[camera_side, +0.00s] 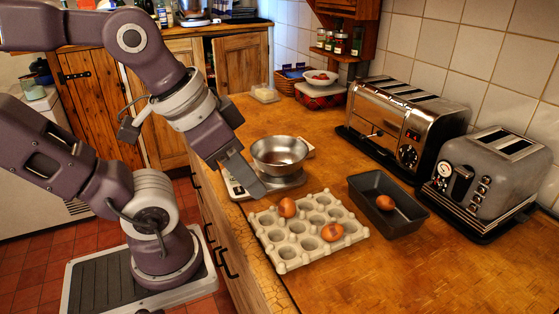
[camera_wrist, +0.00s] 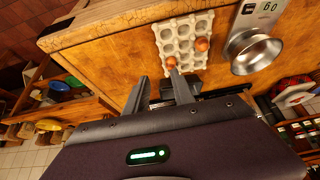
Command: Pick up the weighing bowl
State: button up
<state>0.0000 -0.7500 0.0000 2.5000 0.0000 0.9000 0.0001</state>
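The weighing bowl (camera_side: 279,153), a shiny metal bowl, sits upright on the kitchen scale (camera_side: 285,186) near the counter's front edge. In the wrist view the bowl (camera_wrist: 256,52) is at the upper right, beside the scale's display (camera_wrist: 262,8). Its inside looks empty. My gripper (camera_side: 252,188) is to the left of the bowl in the side view, low over the front of the scale and covering part of it. In the wrist view my gripper (camera_wrist: 159,78) has its two fingers apart with nothing between them. Whether a finger touches the bowl or scale cannot be told.
A grey egg tray (camera_side: 292,254) with two brown eggs lies in front of the scale. A dark loaf tin (camera_side: 404,220) holding one egg stands to its right. Two toasters (camera_side: 407,120) (camera_side: 487,180) line the tiled wall. The counter behind the bowl is mostly clear.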

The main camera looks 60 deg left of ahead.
jog(key=m+g+y, duration=0.2)
jog(key=m+g, duration=0.1)
jog(key=m, duration=0.5)
send_over(271, 167)
jog(key=s+d, duration=0.1)
jog(key=d, duration=0.2)
notch_tip(271, 167, down, 12)
jog(key=f, duration=0.1)
jog(key=a+f, duration=0.1)
jog(key=f, duration=0.2)
jog(key=a+f, duration=0.1)
jog(key=f, duration=0.1)
jog(key=shift+w+a+f, duration=0.35)
jog(key=shift+w, duration=0.05)
jog(key=shift+w+a+f+g, duration=0.1)
jog(key=shift+a+f+g, duration=0.05)
jog(key=shift+f+g, duration=0.2)
grip_shut()
